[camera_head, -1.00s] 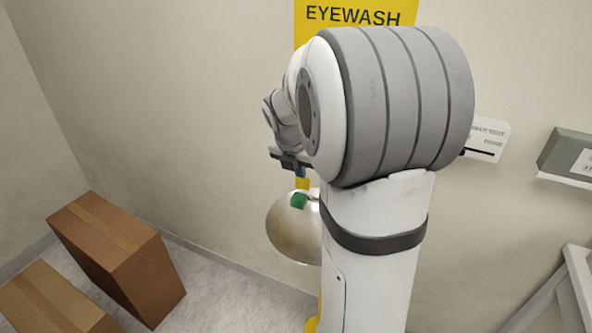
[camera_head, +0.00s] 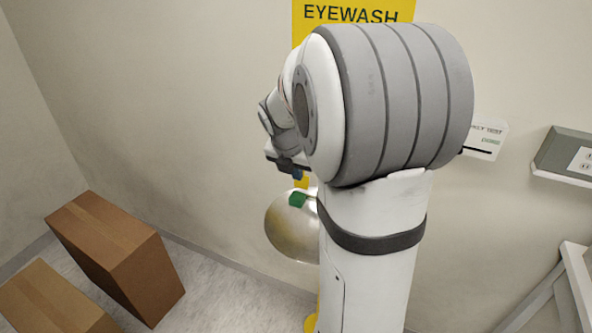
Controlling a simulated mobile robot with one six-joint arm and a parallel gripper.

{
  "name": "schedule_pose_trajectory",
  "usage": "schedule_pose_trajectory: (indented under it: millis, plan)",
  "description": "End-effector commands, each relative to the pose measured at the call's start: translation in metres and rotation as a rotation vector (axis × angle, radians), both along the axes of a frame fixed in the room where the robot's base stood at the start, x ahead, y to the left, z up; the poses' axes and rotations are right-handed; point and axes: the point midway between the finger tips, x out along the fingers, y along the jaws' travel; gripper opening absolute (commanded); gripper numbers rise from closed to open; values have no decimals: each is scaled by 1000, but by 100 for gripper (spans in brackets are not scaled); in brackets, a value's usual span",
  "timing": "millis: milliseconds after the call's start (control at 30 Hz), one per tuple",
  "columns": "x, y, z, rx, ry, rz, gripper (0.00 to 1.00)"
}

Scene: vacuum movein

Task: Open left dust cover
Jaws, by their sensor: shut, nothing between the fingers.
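An eyewash station stands against the back wall under a yellow EYEWASH sign (camera_head: 352,12). Its round metal bowl (camera_head: 287,231) shows left of my arm's column, and the rest is hidden behind my arm. A green dust cover (camera_head: 298,198) sits above the bowl's upper edge. I cannot tell whether it is raised, and a second cover is not in sight. My gripper (camera_head: 297,175) is shut and empty, just above the green cover and close to it. Whether they touch is not clear.
Two brown boxes, one taller (camera_head: 117,257) and one nearer (camera_head: 53,300), stand on the floor at left. A grey wall outlet box (camera_head: 566,155) and a white card (camera_head: 485,138) are on the right wall. A pale frame (camera_head: 560,285) stands at lower right.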

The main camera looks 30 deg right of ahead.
Motion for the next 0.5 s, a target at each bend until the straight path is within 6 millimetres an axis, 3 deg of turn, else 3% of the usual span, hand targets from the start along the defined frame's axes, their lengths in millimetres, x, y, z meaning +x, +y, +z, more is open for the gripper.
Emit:
schedule_pose_trajectory:
  millis: [233, 500]
  plan:
    - [-18, 28, 9, 0, -1, -2, 0]
    - [-20, 28, 69, -1, -5, -11, 0]
